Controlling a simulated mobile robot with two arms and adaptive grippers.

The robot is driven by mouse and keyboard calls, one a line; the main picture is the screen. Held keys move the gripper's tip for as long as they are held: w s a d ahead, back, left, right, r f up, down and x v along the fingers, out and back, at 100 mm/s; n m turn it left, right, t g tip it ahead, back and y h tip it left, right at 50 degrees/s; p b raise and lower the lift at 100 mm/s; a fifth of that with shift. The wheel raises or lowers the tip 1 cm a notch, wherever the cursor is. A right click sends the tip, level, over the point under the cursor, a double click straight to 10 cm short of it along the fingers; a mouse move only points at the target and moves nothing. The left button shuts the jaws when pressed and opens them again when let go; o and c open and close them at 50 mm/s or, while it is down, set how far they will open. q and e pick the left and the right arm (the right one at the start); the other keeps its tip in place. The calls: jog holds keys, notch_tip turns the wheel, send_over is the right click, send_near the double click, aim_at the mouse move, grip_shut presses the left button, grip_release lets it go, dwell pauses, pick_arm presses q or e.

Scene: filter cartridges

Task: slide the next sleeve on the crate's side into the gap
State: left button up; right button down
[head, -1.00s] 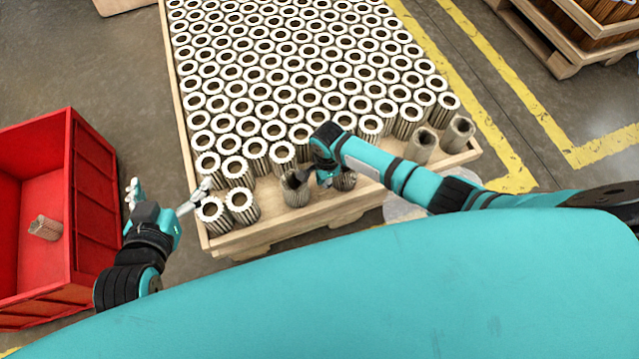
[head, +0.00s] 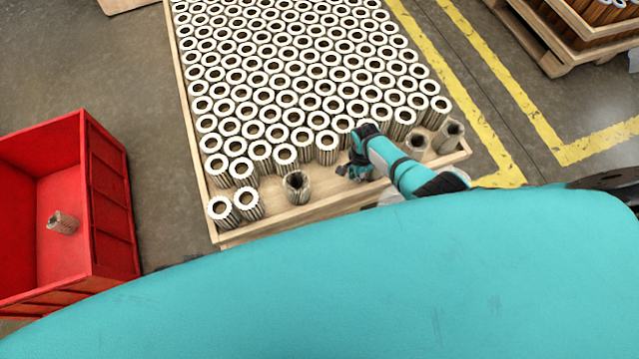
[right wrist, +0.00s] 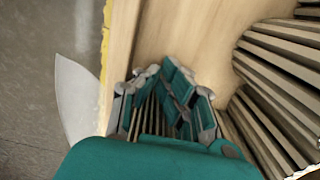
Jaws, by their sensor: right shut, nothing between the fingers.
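Filter sleeves stand upright on a wooden pallet tray (head: 320,208). Most have white ring ends. A grey-brown sleeve (head: 297,187) without a white end stands near the front edge. To its left, toward the red crate (head: 108,205), a white-ended sleeve (head: 248,203) stands beside another (head: 222,211); bare wood separates them from the grey-brown one. My right gripper (head: 350,172) is shut and empty, low over the front strip, right of the grey-brown sleeve and apart from it. In the right wrist view its fingers (right wrist: 165,85) are close to pleated sides. My left gripper is out of view.
Two more grey-brown sleeves, one (head: 417,143) and another (head: 449,135), stand at the tray's right front corner. One sleeve (head: 62,222) lies in the red crate. Packed white-ended sleeves fill the tray behind. Another pallet (head: 560,60) stands back right.

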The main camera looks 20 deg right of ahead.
jog(key=shift+d, duration=0.5)
